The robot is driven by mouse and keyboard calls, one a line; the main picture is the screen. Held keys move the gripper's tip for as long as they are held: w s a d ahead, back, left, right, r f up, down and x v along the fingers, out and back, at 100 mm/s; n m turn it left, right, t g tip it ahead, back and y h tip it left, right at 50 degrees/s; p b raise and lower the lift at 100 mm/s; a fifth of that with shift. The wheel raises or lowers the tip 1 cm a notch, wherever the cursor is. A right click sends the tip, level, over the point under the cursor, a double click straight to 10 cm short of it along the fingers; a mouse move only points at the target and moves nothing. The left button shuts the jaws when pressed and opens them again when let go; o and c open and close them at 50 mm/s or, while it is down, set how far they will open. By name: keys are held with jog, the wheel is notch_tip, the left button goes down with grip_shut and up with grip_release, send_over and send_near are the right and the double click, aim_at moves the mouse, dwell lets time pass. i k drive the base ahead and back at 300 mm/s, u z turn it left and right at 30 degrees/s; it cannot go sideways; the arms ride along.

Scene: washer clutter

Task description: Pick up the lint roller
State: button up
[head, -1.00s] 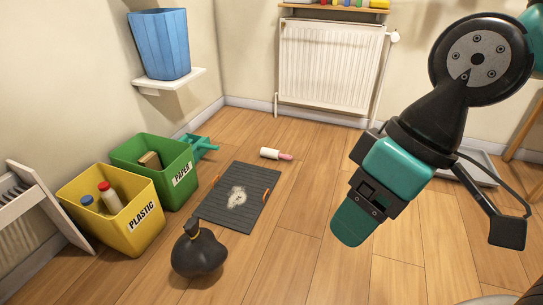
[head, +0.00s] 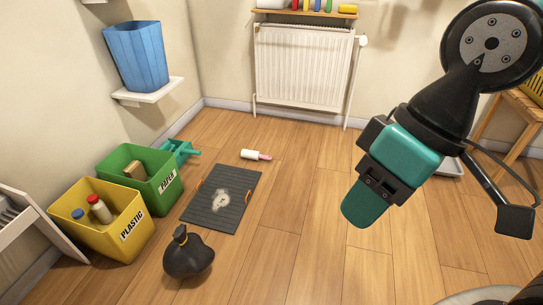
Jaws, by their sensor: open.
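The lint roller (head: 252,154) lies on the wooden floor, just beyond the far right corner of the dark mat. It has a white roll on the left and a pink handle pointing right. My gripper (head: 440,215) hangs in the right part of the head view, with its fingers spread wide apart and nothing between them. It is well apart from the roller, to its right and nearer to me. The whole roller shows, and nothing covers it.
A grey mat (head: 205,217) with a dusty patch lies left of centre, with a black bag (head: 188,258) before it. Yellow (head: 92,238) and green (head: 160,190) bins stand left, a teal item (head: 178,152) behind them. A radiator (head: 302,65) is at the back. The floor right of the roller is clear.

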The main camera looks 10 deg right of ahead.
aim_at(249, 154)
jog(key=z, duration=0.3)
jog(key=k, duration=0.4)
jog(key=z, duration=0.85)
jog(key=i, duration=1.6)
jog(key=u, duration=0.55)
jog(key=i, duration=0.85)
jog(key=u, duration=1.45)
jog(key=i, duration=0.7)
jog(key=u, duration=0.7)
